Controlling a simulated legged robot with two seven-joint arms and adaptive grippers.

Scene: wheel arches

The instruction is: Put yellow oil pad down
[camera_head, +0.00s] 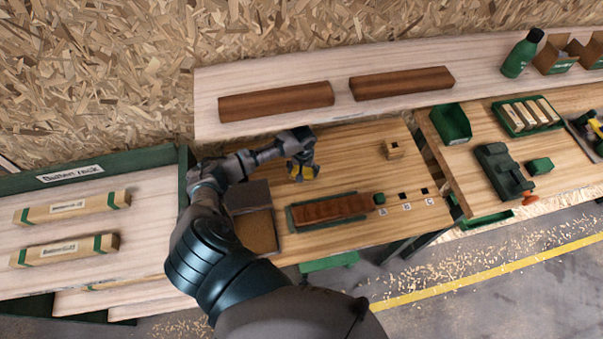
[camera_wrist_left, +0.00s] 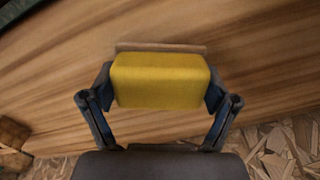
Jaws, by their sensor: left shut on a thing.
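The yellow oil pad (camera_wrist_left: 160,80) is a yellow block with a thin wooden strip along its far edge in the left wrist view. My left gripper (camera_wrist_left: 160,92) is shut on it, with one finger at each side. In the head view the pad (camera_head: 303,171) shows at the fingers of my left gripper (camera_head: 301,165), over the back left part of the wooden workbench (camera_head: 350,152). I cannot tell whether the pad touches the bench top. My right gripper is not in view.
A dark wooden arch piece (camera_head: 332,210) lies in a green holder on the bench. A partitioned tray (camera_head: 262,232) stands left of it. A small wooden block (camera_head: 393,151) is at the back right. Bare bench lies between this block and the pad.

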